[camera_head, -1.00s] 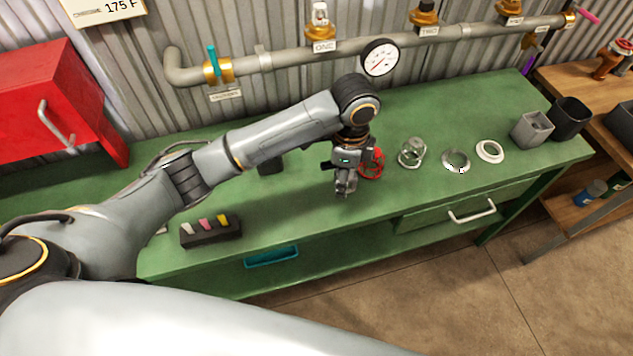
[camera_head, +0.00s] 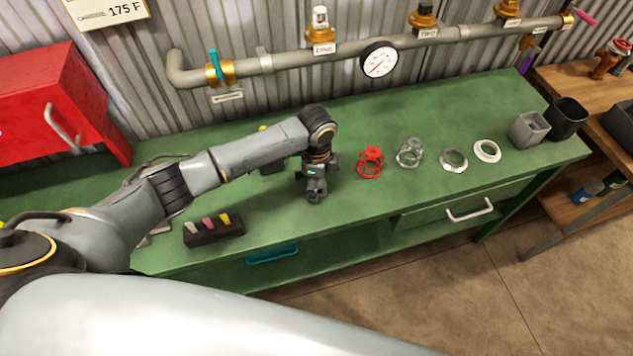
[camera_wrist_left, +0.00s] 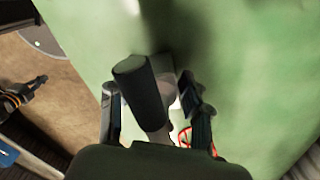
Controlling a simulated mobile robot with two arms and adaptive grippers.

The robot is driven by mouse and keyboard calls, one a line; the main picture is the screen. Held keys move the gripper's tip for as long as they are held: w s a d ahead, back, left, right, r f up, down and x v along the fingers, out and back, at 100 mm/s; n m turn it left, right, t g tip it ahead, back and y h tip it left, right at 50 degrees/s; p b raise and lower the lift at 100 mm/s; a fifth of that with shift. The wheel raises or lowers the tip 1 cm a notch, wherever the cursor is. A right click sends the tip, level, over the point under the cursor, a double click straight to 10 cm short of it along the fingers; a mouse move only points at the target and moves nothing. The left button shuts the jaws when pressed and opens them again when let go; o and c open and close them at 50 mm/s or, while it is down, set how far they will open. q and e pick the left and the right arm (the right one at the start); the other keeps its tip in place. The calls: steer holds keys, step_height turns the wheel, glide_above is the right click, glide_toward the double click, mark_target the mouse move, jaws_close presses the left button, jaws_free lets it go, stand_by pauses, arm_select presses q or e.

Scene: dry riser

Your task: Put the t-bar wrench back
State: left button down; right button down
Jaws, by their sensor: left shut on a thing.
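My left gripper (camera_head: 315,193) is low over the green bench, left of the red wire cage. In the left wrist view its fingers (camera_wrist_left: 150,92) are shut on a dark thick bar with a grey shaft, which looks like the t-bar wrench (camera_wrist_left: 137,85). The bar sits between the fingers above green bench surface. Its far end and how it meets the shaft are partly hidden. In the head view the wrench cannot be told apart from the gripper. My right gripper is not in view.
On the green bench (camera_head: 350,215) stand a red cage (camera_head: 370,162), a clear glass cover (camera_head: 410,152), two rings (camera_head: 487,151) and grey and black cups (camera_head: 530,129). A black holder with coloured pieces (camera_head: 213,231) is front left. A pipe (camera_head: 280,62) runs behind.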

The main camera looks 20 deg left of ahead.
arm_select(q)
steer(key=c, duration=0.6)
jaws_free()
steer(key=shift+f, duration=0.15)
step_height(320, 180, up, 12)
steer(key=shift+r+b, duration=0.2)
steer(key=shift+b, duration=0.4)
